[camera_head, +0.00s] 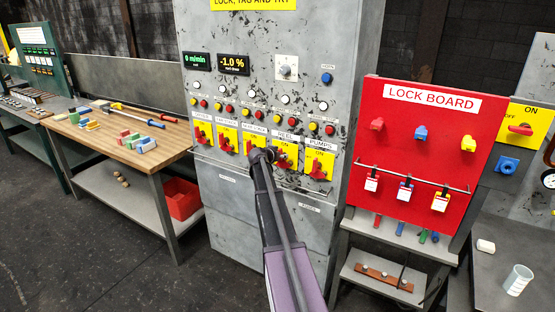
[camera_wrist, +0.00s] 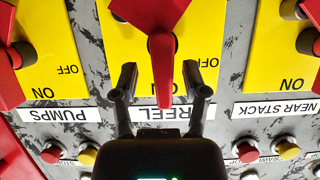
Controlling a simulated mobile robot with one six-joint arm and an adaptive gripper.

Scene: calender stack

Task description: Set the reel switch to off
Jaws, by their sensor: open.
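The reel switch is a yellow plate (camera_head: 291,164) with a red handle, second from the right in the row on the grey cabinet. My gripper (camera_head: 270,154) is in front of it and hides part of it. In the wrist view, which is upside down, the red handle (camera_wrist: 161,62) points toward the REEL label (camera_wrist: 172,112), the side where neighbouring plates read ON. OFF shows beside the handle. My gripper (camera_wrist: 160,75) is open, with one finger on each side of the handle. I see no finger clearly touching it.
The pumps switch (camera_head: 318,167) is close on the right and the near stack switch (camera_head: 254,141) close on the left. Push buttons (camera_head: 294,124) sit just above. The red lock board (camera_head: 416,150) stands right of the cabinet, and a wooden bench (camera_head: 160,160) stands left.

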